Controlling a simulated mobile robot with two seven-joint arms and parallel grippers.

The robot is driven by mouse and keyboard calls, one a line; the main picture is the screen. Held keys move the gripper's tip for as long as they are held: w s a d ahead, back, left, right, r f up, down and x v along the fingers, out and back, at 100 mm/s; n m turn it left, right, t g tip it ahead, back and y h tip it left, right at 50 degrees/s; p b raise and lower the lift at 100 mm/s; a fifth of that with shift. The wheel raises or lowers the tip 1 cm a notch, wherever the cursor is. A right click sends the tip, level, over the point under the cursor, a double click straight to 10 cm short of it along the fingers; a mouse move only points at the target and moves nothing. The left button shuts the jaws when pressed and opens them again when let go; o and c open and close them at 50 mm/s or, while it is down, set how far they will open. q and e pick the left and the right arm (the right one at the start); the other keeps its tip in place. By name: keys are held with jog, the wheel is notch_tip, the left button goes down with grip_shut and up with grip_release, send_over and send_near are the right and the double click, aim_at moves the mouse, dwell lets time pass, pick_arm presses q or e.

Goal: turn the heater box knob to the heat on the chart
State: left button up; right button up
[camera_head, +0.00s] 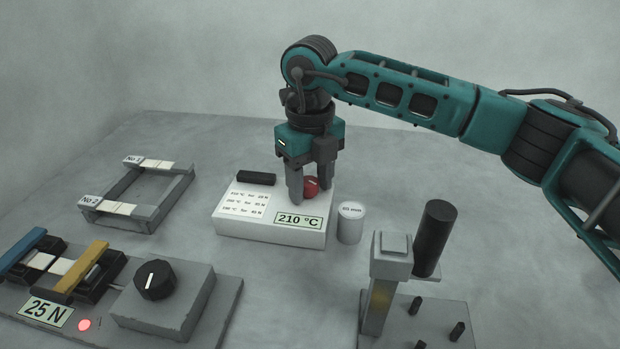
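The white heater box (270,234) stands in the middle of the table. Its front label (299,220) reads 210 °C. A small printed chart (247,201) on its top lists several temperatures against forces in N; the first line seems to read 210 °C, and the rest is too small to read surely. The red knob (311,187) with a pale mark is at the box's right rear. My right gripper (311,190) points down over the box, its fingers on either side of the knob with no clear gap. The fingers partly hide the knob. My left gripper is out of view.
A small white cylinder (350,226) stands just right of the box. A grey stand with a black cylinder (434,238) is at front right. A unit with a black dial (154,280) and a 25 N label (45,312) is at front left. A grey frame (148,213) lies behind it.

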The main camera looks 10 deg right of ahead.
aim_at(310, 182)
jog(key=shift+o, duration=0.7)
jog(key=shift+r, duration=0.1)
notch_tip(310, 182, up, 12)
jog(key=p, duration=0.1)
jog(key=shift+p, duration=0.4)
jog(key=shift+s, duration=0.1)
